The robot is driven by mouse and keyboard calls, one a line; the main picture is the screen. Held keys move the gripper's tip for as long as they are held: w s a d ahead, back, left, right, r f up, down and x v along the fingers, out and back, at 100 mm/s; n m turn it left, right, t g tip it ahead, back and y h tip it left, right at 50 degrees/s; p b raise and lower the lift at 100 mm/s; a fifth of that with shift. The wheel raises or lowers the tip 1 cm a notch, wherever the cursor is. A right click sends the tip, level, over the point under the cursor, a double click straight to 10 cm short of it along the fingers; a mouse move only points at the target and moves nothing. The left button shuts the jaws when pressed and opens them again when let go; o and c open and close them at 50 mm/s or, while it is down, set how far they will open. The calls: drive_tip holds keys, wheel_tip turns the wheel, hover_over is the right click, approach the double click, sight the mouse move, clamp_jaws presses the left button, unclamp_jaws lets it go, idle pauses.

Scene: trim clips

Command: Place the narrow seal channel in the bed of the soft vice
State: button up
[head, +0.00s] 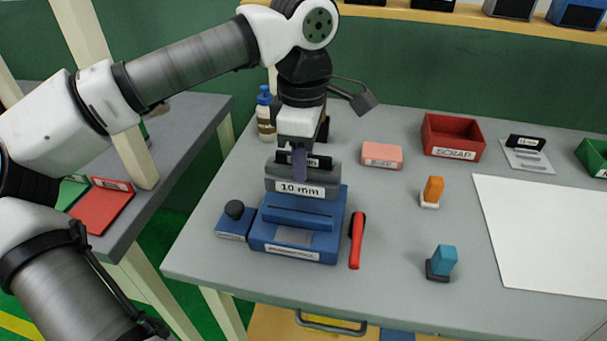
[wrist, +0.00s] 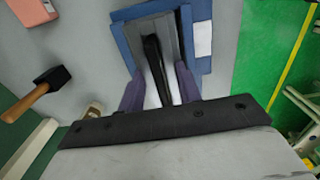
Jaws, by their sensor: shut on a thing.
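The narrow seal channel (head: 275,184) appears to be the grey block with a "10 mm" label. My gripper (head: 299,170) is shut on it from above, with one purple finger across its near face. In the wrist view the grey channel (wrist: 173,35) lies between both fingertips (wrist: 160,85), with a dark lengthwise slot or strip along its middle. The blue soft vice (head: 325,238) stands on the bench below and in front, with a pale grey patch on its front. The channel overlaps the vice's back edge; I cannot tell whether they touch. The vice bed is partly hidden.
A small blue block with a black knob (head: 235,210) is left of the vice, and a red-handled tool (head: 357,240) right of it. A pink block (head: 382,155), red scrap bin (head: 453,137), orange piece (head: 433,189) and teal piece (head: 444,260) stand right. Bench between is clear.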

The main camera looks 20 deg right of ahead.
drive_tip(key=shift+f, duration=2.15)
drive_tip(key=shift+f, duration=0.1)
drive_tip(key=o, duration=1.1)
drive_tip(key=shift+f, duration=0.1)
drive_tip(key=shift+c, duration=0.2)
wheel_tip(320, 180, up, 12)
drive_tip(key=shift+r, duration=0.2)
